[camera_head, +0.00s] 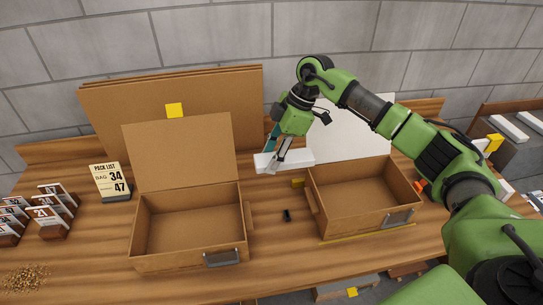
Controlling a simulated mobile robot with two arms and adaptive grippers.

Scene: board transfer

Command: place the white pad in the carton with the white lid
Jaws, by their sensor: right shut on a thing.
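The white pad (296,158) is held level in my right gripper (272,160), which is shut on it near its left end. The pad is behind and left of the carton with the white lid (358,222). That carton is open and looks empty, and its white lid (345,142) stands up at its back, partly hidden by my right arm. Another open carton (190,233), with a brown lid (180,153), stands to the left and looks empty. My left gripper does not show.
A pack list card (111,182) and several small numbered cards (52,208) stand at the left of the wooden table. A small black object (287,215) lies between the cartons. Brown boards (250,95) lean at the back. A shelf with white pads (508,128) is at the right.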

